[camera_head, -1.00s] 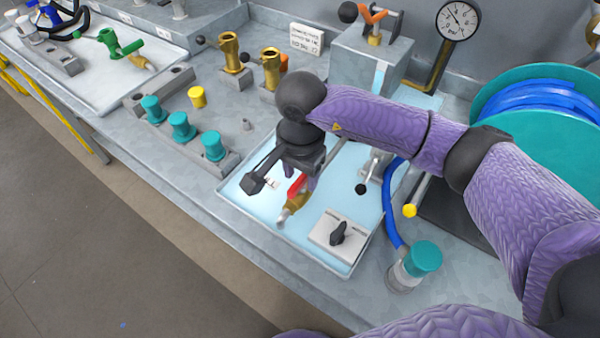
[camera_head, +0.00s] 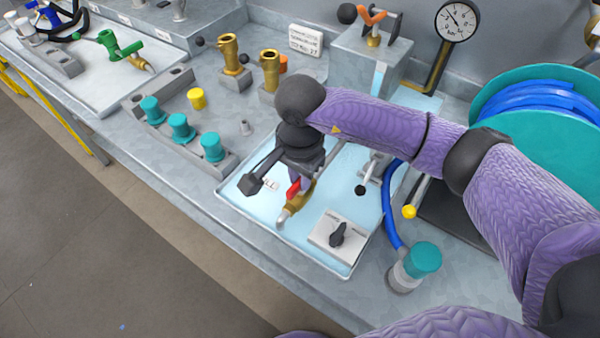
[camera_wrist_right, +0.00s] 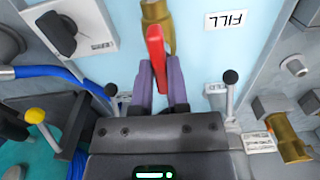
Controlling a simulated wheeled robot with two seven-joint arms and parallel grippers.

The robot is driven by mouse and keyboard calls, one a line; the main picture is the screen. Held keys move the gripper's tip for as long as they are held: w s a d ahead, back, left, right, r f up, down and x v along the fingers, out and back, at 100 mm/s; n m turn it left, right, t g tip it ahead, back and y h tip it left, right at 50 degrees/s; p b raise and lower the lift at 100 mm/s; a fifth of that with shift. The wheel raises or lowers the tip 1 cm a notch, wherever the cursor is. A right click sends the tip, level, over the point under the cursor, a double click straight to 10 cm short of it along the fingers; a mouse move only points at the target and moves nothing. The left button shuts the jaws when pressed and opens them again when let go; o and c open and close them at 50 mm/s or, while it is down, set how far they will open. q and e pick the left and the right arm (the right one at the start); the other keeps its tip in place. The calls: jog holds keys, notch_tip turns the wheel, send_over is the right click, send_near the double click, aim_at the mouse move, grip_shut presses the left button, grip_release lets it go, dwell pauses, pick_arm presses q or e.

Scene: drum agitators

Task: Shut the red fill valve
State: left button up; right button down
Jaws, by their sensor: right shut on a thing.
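The red fill valve has a red lever handle (camera_head: 293,189) on a brass body (camera_head: 299,203), over a light blue tray (camera_head: 265,218). In the head view the handle points off the line of the body, and its rear part is hidden under my right gripper (camera_head: 304,182). In the right wrist view the red handle (camera_wrist_right: 156,50) lies between the purple fingers of my right gripper (camera_wrist_right: 158,78), which are shut on it. The brass body (camera_wrist_right: 157,12) shows beyond it, beside a FILL label (camera_wrist_right: 230,20). My left gripper is not in view.
A black-knobbed switch box (camera_head: 337,233) stands at the tray's front right. A black-tipped lever (camera_head: 363,186) and a blue hose (camera_head: 388,210) are right of the gripper. Teal-capped fittings (camera_head: 182,127) stand left of the tray. A hose reel (camera_head: 545,135) is at the right.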

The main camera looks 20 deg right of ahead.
jog(key=m, duration=0.4)
jog(key=shift+m, duration=0.3)
jog(key=m, duration=0.4)
jog(key=shift+m+p, duration=0.3)
jog(key=m+p, duration=0.1)
jog(key=m, duration=0.3)
jog(key=shift+r, duration=0.1)
jog(key=shift+m+p, duration=0.55)
jog(key=shift+m, duration=1.55)
jog(key=c, duration=0.6)
grip_release()
